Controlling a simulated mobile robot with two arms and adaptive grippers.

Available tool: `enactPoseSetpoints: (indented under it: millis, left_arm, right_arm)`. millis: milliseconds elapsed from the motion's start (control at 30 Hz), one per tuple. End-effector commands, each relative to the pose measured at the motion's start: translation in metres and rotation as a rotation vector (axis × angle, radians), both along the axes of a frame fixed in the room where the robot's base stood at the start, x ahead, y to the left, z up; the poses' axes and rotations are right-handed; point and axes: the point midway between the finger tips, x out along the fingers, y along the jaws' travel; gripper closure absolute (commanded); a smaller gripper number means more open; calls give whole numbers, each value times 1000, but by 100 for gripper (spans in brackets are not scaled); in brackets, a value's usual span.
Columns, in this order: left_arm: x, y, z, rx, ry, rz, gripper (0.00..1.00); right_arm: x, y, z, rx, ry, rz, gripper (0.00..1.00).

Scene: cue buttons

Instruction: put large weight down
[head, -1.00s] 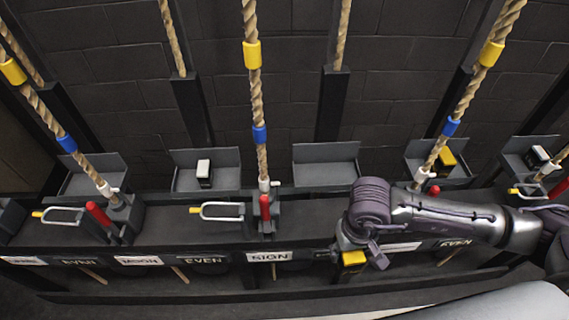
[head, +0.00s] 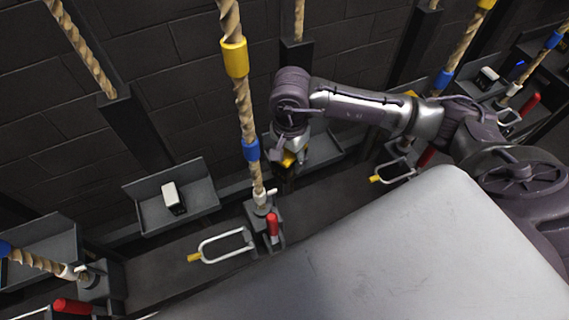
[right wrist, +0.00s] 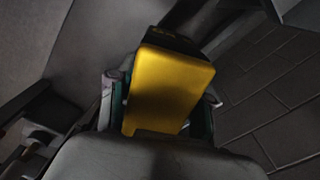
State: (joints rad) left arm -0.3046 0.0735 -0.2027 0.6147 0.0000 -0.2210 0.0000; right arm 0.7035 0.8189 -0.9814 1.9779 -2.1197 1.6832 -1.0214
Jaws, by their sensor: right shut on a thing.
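The large weight, a yellow and black block (head: 287,159), is in my right gripper (head: 283,150) in the head view. The gripper points down at the near left side of a grey wall tray (head: 325,155). My arm hides part of that tray, and I cannot tell whether the weight touches it. In the right wrist view the yellow face of the weight (right wrist: 170,88) sits between the fingers (right wrist: 160,118). My left gripper is not in view.
A small white-faced weight (head: 172,197) sits on the grey tray to the left (head: 147,201). A rope (head: 243,100) with yellow and blue sleeves rises close beside my right gripper. A red-handled lever (head: 272,227) and a U-shaped bar (head: 225,244) are on the ledge below.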

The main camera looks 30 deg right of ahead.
Motion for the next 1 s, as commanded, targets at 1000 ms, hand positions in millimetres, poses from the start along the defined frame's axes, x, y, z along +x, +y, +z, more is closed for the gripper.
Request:
enactPoseSetpoints:
  millis: [1000]
  left_arm:
    - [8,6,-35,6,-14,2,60]
  right_arm:
    - [86,-32,56,10,-1,-1838,100]
